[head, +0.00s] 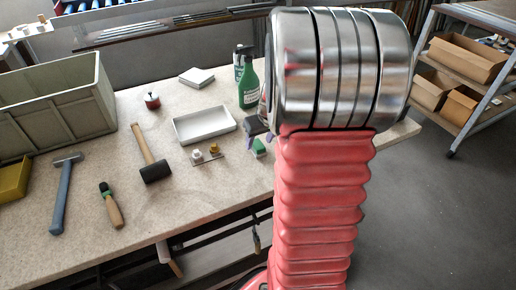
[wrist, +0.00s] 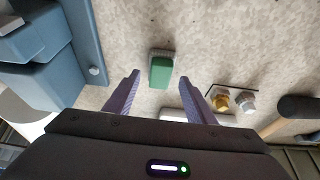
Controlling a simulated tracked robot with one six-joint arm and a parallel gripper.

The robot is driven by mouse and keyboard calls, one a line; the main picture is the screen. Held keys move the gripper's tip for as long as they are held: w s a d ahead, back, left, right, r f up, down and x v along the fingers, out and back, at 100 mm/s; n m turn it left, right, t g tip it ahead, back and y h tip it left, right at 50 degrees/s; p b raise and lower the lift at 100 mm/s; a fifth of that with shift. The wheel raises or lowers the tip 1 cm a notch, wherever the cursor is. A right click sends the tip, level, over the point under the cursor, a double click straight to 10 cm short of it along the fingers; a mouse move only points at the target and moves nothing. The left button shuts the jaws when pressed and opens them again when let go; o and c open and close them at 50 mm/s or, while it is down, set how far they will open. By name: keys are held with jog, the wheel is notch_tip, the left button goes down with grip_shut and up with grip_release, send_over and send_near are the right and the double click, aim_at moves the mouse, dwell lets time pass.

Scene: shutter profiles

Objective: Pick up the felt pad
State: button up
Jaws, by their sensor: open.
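A small green block with a pale edge, which looks like the felt pad (wrist: 161,72), lies on the speckled bench top. In the wrist view it sits ahead of my gripper (wrist: 160,77), between the lines of the two purple fingers. The fingers are apart with nothing between them that I can see held. In the head view the felt pad (head: 259,148) shows just below my gripper (head: 258,139), partly hidden by the fingers and arm. I cannot tell the exact height of the fingertips above it.
A metal plate with brass and silver fittings (head: 207,155) lies left of the pad, with a white tray (head: 204,124) behind. A mallet (head: 152,160) lies farther left. Spray bottles (head: 248,80) stand behind. A blue-grey metal fixture (wrist: 45,55) is close at left in the wrist view.

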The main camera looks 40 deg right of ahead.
aim_at(259, 145)
jog(key=shift+x, duration=0.75)
jog(key=c, duration=1.2)
jog(key=shift+o, duration=0.2)
jog(key=shift+r, duration=0.15)
notch_tip(259, 145, up, 10)
